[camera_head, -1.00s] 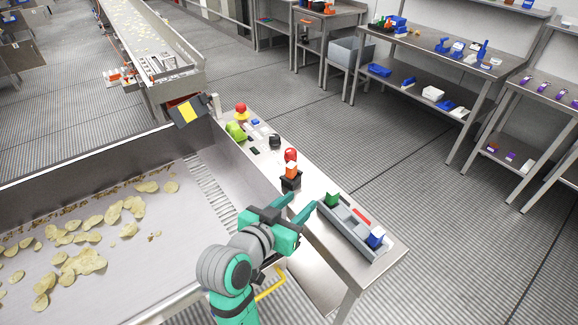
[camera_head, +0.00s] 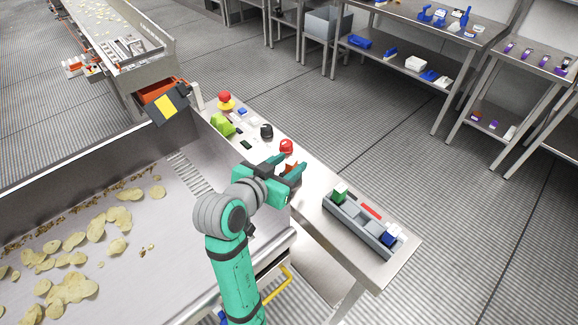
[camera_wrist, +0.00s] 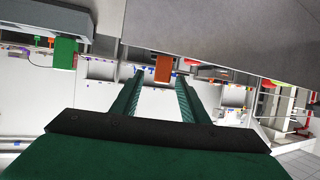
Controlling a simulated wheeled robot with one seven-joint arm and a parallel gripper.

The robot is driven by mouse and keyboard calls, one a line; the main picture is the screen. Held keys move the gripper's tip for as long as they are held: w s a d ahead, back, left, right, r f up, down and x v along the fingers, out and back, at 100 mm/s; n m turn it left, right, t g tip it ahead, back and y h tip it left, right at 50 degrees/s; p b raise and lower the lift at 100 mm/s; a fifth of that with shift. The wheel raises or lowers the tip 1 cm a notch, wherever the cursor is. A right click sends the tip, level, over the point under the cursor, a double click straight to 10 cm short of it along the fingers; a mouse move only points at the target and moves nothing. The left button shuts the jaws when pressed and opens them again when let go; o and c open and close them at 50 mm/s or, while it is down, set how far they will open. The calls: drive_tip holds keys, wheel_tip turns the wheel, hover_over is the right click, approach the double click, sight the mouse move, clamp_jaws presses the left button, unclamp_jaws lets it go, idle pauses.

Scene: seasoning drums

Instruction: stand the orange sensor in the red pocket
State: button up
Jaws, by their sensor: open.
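The orange sensor (camera_head: 291,165) stands on the narrow metal table, partly hidden by my gripper (camera_head: 289,162). In the wrist view the orange sensor (camera_wrist: 163,68) shows between the fingertips of my open gripper (camera_wrist: 159,78). I cannot tell whether it is inside the jaws or just beyond them. The grey pocketed rack (camera_head: 350,218) stands to the right on the same table. A red strip (camera_head: 371,211) lies along its far side, by the middle pockets. A green block (camera_head: 339,191) is at its left end and a blue and white one (camera_head: 391,236) at its right end.
A red item (camera_head: 286,146), a black knob (camera_head: 266,132), a lime-green object (camera_head: 223,124) and a red mushroom button (camera_head: 225,99) are farther back on the table. A metal chute with chips (camera_head: 110,220) lies left. The table between sensor and rack looks clear.

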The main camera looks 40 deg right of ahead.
sight(294, 159)
drive_tip(key=shift+d+f, duration=0.2)
drive_tip(key=shift+d, duration=0.35)
drive_tip(key=shift+w+x, duration=0.15)
drive_tip(key=shift+x, duration=1.1)
drive_tip(key=shift+w+x, duration=0.15)
drive_tip(key=shift+x, duration=1.05)
drive_tip(key=shift+a, duration=0.1)
clamp_jaws()
